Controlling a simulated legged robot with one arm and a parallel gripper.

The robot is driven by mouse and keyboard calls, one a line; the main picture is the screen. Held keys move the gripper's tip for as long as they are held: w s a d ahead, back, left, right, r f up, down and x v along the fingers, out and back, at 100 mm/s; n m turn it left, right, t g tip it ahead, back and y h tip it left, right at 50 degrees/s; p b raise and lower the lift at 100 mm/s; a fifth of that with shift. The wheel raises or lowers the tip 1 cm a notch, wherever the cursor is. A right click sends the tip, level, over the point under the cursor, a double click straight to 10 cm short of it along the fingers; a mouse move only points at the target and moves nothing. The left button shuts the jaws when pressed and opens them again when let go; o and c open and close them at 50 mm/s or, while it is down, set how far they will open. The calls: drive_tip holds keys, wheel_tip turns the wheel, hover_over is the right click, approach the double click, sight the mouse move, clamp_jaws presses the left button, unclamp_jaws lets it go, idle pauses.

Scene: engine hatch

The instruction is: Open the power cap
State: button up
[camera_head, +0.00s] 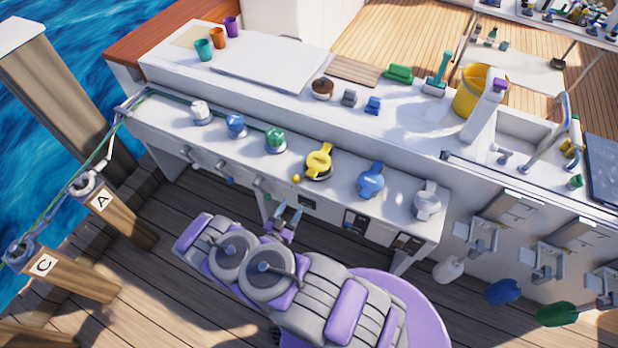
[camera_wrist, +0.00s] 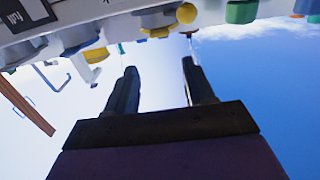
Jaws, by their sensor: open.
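My gripper (camera_head: 286,218) is below and in front of the white bench's front edge in the head view. In the wrist view my gripper (camera_wrist: 160,68) has its two dark fingers spread apart, with nothing between them. No thing is clearly marked as the power cap. Along the lower shelf stand a white knob (camera_head: 200,112), a blue knob (camera_head: 235,125), a green knob (camera_head: 274,140), a yellow knob (camera_head: 319,160), another blue knob (camera_head: 370,181) and another white knob (camera_head: 427,200). A yellow ball (camera_head: 296,178) is near the yellow knob; it also shows in the wrist view (camera_wrist: 186,13).
The upper counter holds cups (camera_head: 217,38), a yellow bucket (camera_head: 472,92) and a sink (camera_head: 520,132). Wooden posts (camera_head: 112,214) stand at left beside water. Brackets (camera_head: 480,236) line the right wall. Deck planking (camera_head: 190,300) is bare around my body.

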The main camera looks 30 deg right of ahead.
sight(310, 176)
drive_tip(key=b+x, duration=0.2)
drive_tip(key=x, duration=1.3)
drive_tip(key=shift+c, duration=0.5)
drive_tip(key=shift+w, duration=0.1)
clamp_jaws()
